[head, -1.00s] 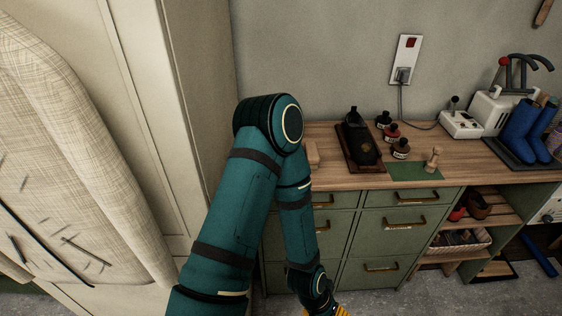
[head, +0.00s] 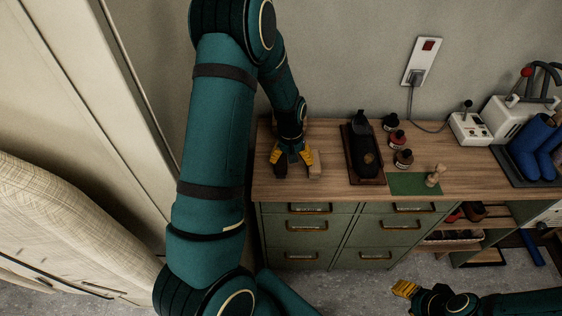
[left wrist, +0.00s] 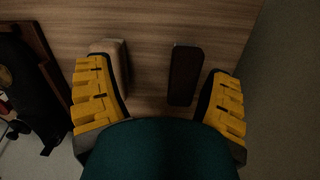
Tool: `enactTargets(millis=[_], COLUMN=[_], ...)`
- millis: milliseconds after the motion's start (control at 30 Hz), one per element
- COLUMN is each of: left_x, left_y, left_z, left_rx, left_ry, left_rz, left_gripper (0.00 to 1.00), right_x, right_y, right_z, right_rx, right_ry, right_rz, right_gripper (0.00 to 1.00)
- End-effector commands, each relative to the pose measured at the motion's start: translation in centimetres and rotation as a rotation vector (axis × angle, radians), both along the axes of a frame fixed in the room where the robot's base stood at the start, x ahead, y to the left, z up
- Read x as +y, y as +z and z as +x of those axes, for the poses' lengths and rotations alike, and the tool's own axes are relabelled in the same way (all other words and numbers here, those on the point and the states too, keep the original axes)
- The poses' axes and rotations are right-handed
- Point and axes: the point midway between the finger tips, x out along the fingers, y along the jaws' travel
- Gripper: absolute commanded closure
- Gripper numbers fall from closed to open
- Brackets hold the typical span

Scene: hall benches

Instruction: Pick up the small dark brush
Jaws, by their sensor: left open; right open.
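The small dark brush (left wrist: 185,74) lies on the wooden bench top in the left wrist view, between my left gripper's fingers and closer to the right one. In the head view I cannot make it out behind my left gripper (head: 294,163). That gripper is open over the bench's left end, and its yellow fingers also show in the left wrist view (left wrist: 158,85). A light wooden block or brush (left wrist: 108,62) lies by the left finger, partly covered by it; it also shows in the head view (head: 315,170). My right gripper (head: 402,289) is open and empty, low in front of the drawers.
A dark shoe on a brown tray (head: 352,172) stands right of my left gripper. Several small bottles (head: 397,139), a green mat (head: 405,186) and a wooden peg-like piece (head: 434,177) are further right. A wall closes the back; a pale cabinet (head: 120,150) stands left.

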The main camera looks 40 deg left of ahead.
Motion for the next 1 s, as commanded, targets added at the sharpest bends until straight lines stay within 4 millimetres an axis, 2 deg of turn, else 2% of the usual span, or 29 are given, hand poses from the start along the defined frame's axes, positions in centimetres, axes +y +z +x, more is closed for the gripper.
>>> enactTargets(millis=[33, 100, 200, 267, 467, 800, 1000], left_x=[1.9, 3.8, 5.3, 5.7, 5.8, 5.7, 5.7], left_y=[2.3, 4.4, 6.3, 6.7, 5.0, -0.4, -1.8], left_z=[0.9, 1.3, 1.4, 1.4, 1.3, 1.4, 1.4], left_rx=[-0.006, 0.001, 0.009, 0.014, 0.017, 0.017, 0.016], left_ry=[0.031, 0.067, 0.100, 0.109, 0.112, 0.111, 0.110], left_rz=[0.023, 0.043, 0.059, 0.063, 0.063, 0.063, 0.062], left_gripper=[0.20, 0.20, 0.20, 0.20, 0.20, 0.20, 0.20], right_x=[0.0, 0.0, 0.0, 0.0, 0.1, 0.3, 0.3], right_y=[0.0, 0.0, 0.0, -0.1, -1.6, -6.0, -7.1], right_z=[0.0, 0.0, 0.0, 0.0, 0.1, 0.2, 0.2], right_rx=[0.000, 0.000, 0.000, -0.001, -0.001, 0.000, 0.001], right_ry=[0.000, 0.001, 0.001, 0.001, 0.000, -0.001, -0.002], right_rz=[0.000, 0.000, 0.000, 0.000, -0.001, -0.009, -0.012], right_gripper=[0.53, 0.53, 0.53, 0.53, 0.53, 0.53, 0.53])
